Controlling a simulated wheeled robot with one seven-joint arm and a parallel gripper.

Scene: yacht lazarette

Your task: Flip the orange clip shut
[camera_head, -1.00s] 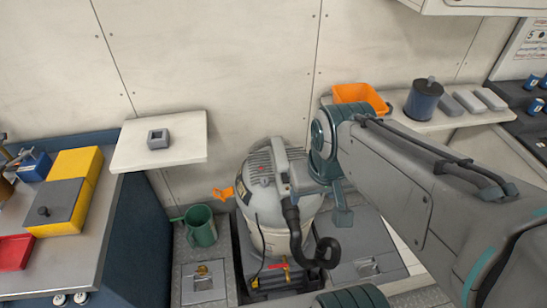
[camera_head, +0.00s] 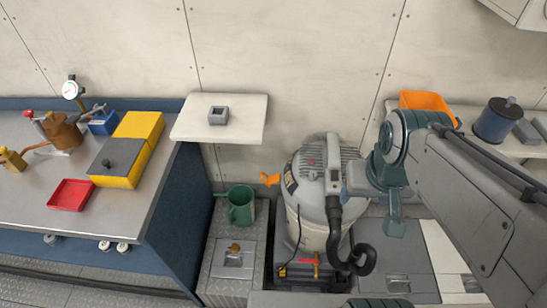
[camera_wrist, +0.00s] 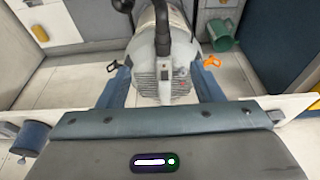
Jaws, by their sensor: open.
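The orange clip (camera_head: 269,179) sticks out from the upper left side of a grey and cream canister vacuum (camera_head: 318,205), swung away from its body. In the wrist view the same clip (camera_wrist: 212,61) stands out to the right of the vacuum's grey top. My gripper (camera_wrist: 163,85) is open and empty. Its two blue fingers lie on either side of the vacuum top in the wrist view, with the clip just beyond the right finger. I see no contact with the clip. In the head view my arm reaches in from the right and hides part of the gripper.
A green mug (camera_head: 241,206) stands left of the vacuum, near the clip. A white shelf (camera_head: 190,122) with a small grey block (camera_head: 218,115) juts out above it. A steel-topped blue bench (camera_head: 150,205) is at left. An orange bin (camera_head: 427,103) sits on the right shelf.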

